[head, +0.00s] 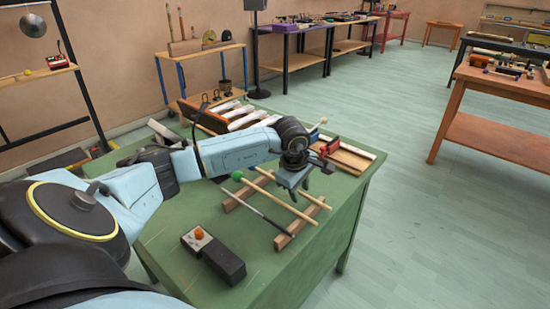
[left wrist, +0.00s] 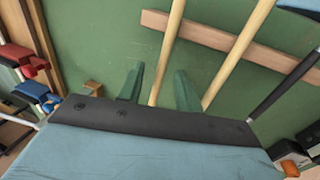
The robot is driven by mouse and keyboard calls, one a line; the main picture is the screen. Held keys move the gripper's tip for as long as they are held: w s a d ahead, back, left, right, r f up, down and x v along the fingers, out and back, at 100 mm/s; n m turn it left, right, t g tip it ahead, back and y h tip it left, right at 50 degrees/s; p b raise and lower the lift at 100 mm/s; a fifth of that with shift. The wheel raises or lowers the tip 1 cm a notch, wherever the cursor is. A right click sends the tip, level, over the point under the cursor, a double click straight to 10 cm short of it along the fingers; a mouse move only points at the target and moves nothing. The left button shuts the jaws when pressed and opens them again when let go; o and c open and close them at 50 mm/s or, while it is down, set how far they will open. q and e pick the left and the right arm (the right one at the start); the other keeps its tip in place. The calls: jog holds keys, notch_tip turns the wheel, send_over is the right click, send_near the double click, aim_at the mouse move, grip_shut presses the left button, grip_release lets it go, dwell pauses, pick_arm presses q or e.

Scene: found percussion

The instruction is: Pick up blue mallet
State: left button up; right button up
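No mallet head that is clearly blue shows; the far mallet's head is hidden behind my left arm. That mallet's pale wooden stick (head: 308,196) lies across two wooden rails on the green table. In the left wrist view the stick (left wrist: 167,55) runs between the fingers of my left gripper (left wrist: 158,88). The fingers are apart, with gaps beside the stick. In the head view my left gripper (head: 296,186) points down over the sticks. Beside it lies a green-headed mallet (head: 237,175), nearer the camera. My right gripper is not in view.
A thin dark stick (head: 262,216) lies on the rails (head: 298,228). A dark box with an orange knob (head: 213,254) sits nearer on the green table (head: 180,222). Red clamps (head: 330,146) and wooden bars stand behind the gripper. The table's front right is clear.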

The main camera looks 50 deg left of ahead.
pick_arm(q)
grip_shut()
